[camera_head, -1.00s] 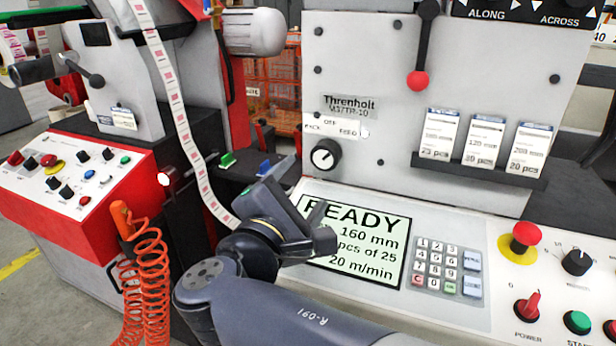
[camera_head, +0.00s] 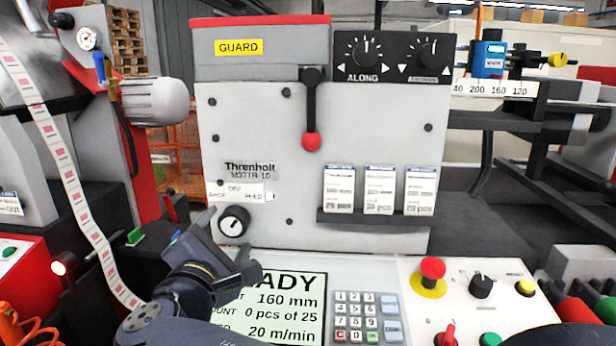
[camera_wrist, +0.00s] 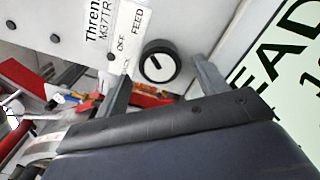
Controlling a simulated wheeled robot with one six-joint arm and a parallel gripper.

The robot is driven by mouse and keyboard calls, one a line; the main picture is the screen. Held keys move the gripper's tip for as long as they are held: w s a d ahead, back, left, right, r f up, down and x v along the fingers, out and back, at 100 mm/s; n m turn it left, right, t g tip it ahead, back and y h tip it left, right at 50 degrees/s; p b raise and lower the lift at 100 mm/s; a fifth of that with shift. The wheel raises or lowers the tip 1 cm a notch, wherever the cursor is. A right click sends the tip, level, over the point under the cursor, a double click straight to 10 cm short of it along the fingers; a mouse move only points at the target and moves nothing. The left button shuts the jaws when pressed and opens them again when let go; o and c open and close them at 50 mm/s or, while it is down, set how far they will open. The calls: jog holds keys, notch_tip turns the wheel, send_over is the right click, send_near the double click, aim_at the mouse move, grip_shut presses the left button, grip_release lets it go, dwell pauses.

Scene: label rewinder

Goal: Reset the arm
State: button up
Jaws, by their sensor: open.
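My gripper (camera_head: 228,238) is open and empty, in front of the machine's lower left panel, beside the top left of the display. In the wrist view its two fingers (camera_wrist: 163,86) stand apart, with a black selector knob (camera_wrist: 158,62) showing beyond the gap. That knob also shows in the head view (camera_head: 234,220), just above the fingers, under an OFF and FEED label. I cannot tell whether a finger touches the panel. My arm hides the left part of the READY display (camera_head: 290,308).
A red-tipped lever (camera_head: 311,140) hangs on the grey panel. A card rack (camera_head: 375,218) sticks out at its right. A label web (camera_head: 75,185) runs down at left. Keypad (camera_head: 362,318), red emergency button (camera_head: 432,268) and other controls lie on the lower console.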

aim_at(231, 227)
jog(key=w, duration=0.3)
jog(key=shift+w+d, duration=0.15)
jog(key=shift+w, duration=0.05)
jog(key=shift+r, duration=0.1)
